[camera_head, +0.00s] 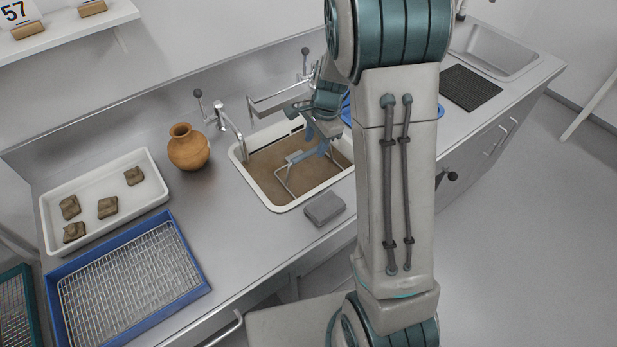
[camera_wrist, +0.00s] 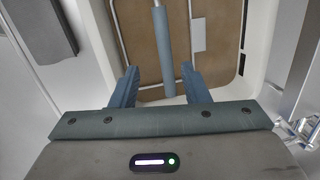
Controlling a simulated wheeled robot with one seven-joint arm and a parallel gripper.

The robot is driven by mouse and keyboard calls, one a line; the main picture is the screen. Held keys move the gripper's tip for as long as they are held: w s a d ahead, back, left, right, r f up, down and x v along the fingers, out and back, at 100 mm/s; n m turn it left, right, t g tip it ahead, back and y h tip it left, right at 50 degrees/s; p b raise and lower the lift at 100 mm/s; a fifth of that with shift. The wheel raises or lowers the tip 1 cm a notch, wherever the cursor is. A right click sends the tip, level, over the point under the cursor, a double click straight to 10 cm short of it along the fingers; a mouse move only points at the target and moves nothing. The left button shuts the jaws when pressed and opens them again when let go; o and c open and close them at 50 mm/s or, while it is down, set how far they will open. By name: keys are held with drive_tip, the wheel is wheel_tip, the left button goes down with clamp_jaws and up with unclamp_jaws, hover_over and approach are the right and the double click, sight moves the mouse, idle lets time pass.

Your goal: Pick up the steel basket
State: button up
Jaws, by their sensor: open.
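The steel basket (camera_head: 295,156) sits in the white-rimmed sink (camera_head: 242,172), over brown water or a brown bottom; only its thin pale wire frame and handle show clearly. In the wrist view its blue-grey handle bar (camera_wrist: 163,45) runs lengthwise down the middle. My gripper (camera_head: 318,137) is over the sink at the basket's handle. In the wrist view my gripper (camera_wrist: 159,76) is open, with one blue finger on each side of the bar and visible gaps between. My arm hides the sink's right side in the head view.
A grey block (camera_head: 324,208) lies just in front of the sink. A tap (camera_head: 228,122) and an orange clay jar (camera_head: 188,148) stand to its left. A white tray (camera_head: 150,193) with several sherds and a blue-framed mesh rack (camera_head: 128,283) are farther left. A black mat (camera_head: 470,88) lies right.

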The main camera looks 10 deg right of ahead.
sight(310, 151)
drive_tip(key=shift+w+a+f, duration=0.1)
drive_tip(key=shift+a+f, duration=0.1)
drive_tip(key=shift+f, duration=0.95)
drive_tip(key=f, duration=0.2)
drive_tip(key=w+a+f+p, duration=0.1)
drive_tip(key=shift+f, duration=0.35)
drive_tip(key=shift+a+f, duration=0.1)
drive_tip(key=shift+f, duration=0.5)
drive_tip(key=shift+f, duration=0.25)
clamp_jaws()
